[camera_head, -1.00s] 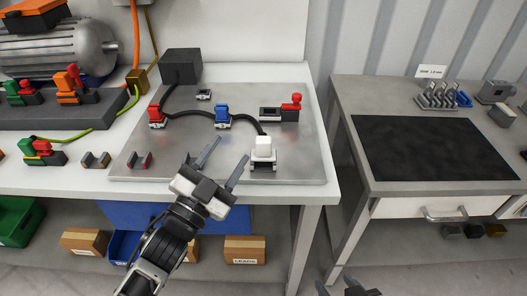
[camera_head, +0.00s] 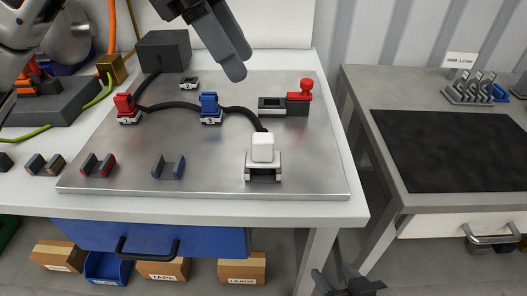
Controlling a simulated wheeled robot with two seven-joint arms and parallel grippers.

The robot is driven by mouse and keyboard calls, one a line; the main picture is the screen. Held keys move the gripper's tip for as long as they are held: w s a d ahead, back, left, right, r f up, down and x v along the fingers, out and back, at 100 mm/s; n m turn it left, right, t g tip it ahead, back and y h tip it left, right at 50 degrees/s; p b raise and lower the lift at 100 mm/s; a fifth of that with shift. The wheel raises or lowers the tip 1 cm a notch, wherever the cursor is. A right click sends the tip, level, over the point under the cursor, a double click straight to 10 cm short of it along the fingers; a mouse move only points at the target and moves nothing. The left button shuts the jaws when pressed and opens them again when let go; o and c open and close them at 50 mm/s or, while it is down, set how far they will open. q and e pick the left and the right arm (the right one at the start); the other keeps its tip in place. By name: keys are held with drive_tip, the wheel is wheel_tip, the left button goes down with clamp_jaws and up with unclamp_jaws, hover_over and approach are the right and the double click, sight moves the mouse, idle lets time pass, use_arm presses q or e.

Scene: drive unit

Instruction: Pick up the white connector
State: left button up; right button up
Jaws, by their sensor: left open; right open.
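The white connector (camera_head: 263,147) sits upright on a pale holder (camera_head: 263,172) at the front right of the metal plate (camera_head: 215,180). A black cable (camera_head: 243,113) runs into its back. My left gripper (camera_head: 240,62) is open and empty, raised at the top of the view. Its fingers appear close together from this angle, up and left of the white connector and apart from it. My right gripper (camera_head: 345,277) is open and empty, low at the bottom edge, in front of the bench and away from the connector.
A red connector (camera_head: 124,106) and a blue connector (camera_head: 209,106) sit along the same cable, which starts at a dark box (camera_head: 163,50). A red-knobbed switch (camera_head: 300,95) stands behind right. A blue clip (camera_head: 168,167) lies front left. The plate around the white connector's front is clear.

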use_arm(q)
drive_tip(key=a+y, duration=0.1)
drive_tip(key=t, duration=0.1)
approach(263, 137)
drive_tip(key=x, duration=0.5)
drive_tip(key=shift+w+d+r, duration=0.1)
drive_tip(key=shift+w+d, duration=0.05)
drive_tip(key=shift+d, duration=0.2)
drive_tip(key=x, duration=0.4)
drive_tip(key=shift+a+f, duration=0.2)
drive_tip(key=shift+a, duration=0.1)
drive_tip(key=shift+d+f, duration=0.2)
drive_tip(key=shift+f, duration=0.25)
clamp_jaws()
